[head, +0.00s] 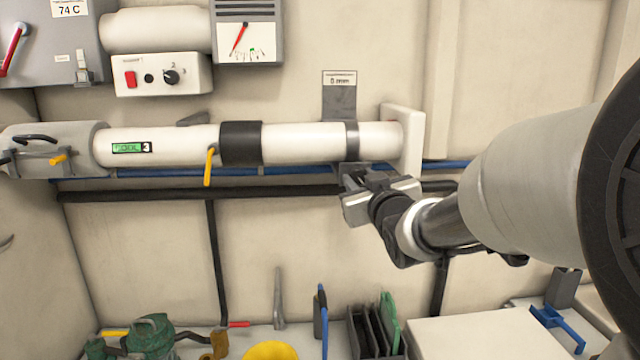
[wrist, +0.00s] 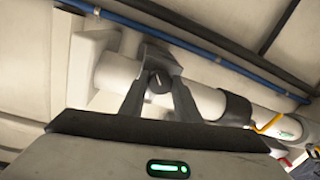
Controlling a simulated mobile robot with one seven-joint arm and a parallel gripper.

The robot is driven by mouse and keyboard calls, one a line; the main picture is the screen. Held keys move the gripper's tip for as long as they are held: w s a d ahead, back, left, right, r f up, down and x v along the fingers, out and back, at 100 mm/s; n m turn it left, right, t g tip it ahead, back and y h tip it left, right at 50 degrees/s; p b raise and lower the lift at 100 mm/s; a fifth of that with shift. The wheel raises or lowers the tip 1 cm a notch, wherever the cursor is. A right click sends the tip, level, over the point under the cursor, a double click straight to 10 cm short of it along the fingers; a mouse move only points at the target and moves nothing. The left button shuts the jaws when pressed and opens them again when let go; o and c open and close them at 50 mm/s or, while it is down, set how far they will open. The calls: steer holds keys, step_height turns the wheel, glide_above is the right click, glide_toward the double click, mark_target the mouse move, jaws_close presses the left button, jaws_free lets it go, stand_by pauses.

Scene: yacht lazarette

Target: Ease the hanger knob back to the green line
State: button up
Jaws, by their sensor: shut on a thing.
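The hanger (head: 340,98) is a grey wall bracket with a label above the white pipe and a grey band around the pipe. Its knob (wrist: 159,82) is small, round and dark with a light mark. In the wrist view it sits between the two fingers of my gripper (wrist: 158,92), which is shut on it. In the head view my gripper (head: 355,186) is just below the band and hides the knob. I cannot make out a green line by the knob in either view.
The white pipe (head: 310,142) runs along the wall, with a black sleeve (head: 241,143) and a yellow lever (head: 209,168). A blue line and black pipe (head: 130,195) run below. A gauge (head: 246,42) and switch box (head: 160,75) are above. Tools and a white box (head: 480,335) lie below.

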steer(key=o, duration=1)
steer(key=shift+o, duration=0.2)
steer(key=s+d+b, duration=0.1)
steer(key=s+b, duration=0.2)
steer(key=s, duration=1.4)
steer(key=shift+s+d+r, duration=0.15)
steer(key=shift+s+r, duration=0.05)
steer(key=s+f+m+g+p, duration=0.1)
steer(key=s+f+g+p, duration=0.3)
steer(key=s+g, duration=0.2)
steer(key=s+a+f+m+g+h+p, duration=0.1)
steer(key=s+f+g+p, duration=0.3)
steer(key=s, duration=0.5)
steer(key=shift+a+m+g+p, duration=0.3)
steer(key=shift+m+g+p, duration=0.5)
steer(key=shift+g, duration=0.2)
steer(key=shift+s, duration=0.1)
